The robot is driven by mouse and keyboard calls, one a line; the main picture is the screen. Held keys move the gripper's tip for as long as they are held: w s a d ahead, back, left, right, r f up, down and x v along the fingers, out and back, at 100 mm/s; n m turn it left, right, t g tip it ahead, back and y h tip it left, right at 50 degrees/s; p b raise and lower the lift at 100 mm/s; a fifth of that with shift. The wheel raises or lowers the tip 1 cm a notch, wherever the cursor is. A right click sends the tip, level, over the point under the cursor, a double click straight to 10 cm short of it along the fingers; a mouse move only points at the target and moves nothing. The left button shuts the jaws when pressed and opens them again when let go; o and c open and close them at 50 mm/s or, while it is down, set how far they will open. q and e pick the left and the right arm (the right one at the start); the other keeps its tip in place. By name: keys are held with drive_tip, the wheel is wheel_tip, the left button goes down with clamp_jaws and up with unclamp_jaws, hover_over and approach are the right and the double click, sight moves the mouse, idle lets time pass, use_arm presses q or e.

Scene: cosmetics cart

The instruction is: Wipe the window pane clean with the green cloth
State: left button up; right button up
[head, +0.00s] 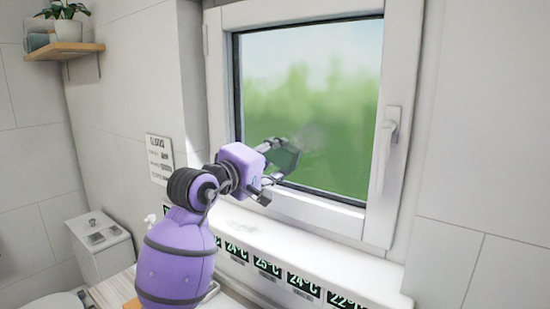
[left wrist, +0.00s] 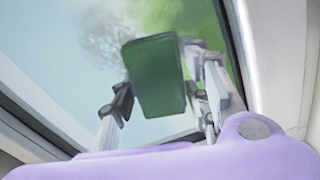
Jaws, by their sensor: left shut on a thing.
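The window pane (head: 310,90) sits in a white frame, with blurred green and sky beyond it. A faint greyish smudge (head: 312,136) shows on the pane, and a mottled grey patch shows in the left wrist view (left wrist: 110,35). My left gripper (head: 282,160) is at the lower part of the pane, just below and left of the smudge. It is shut on the green cloth (left wrist: 154,75), a dark green folded pad between its fingers. I cannot tell whether the cloth touches the glass. My right gripper is not in view.
The window handle (head: 388,135) juts out on the right side of the frame. Below the window, a white sill (head: 330,262) carries several temperature displays along its front. A wooden shelf (head: 65,50) with a plant is at upper left, and a white toilet (head: 98,245) is at lower left.

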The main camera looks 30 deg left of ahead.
use_arm(q)
drive_tip(key=shift+w+d, duration=0.1)
drive_tip(key=shift+w, duration=0.5)
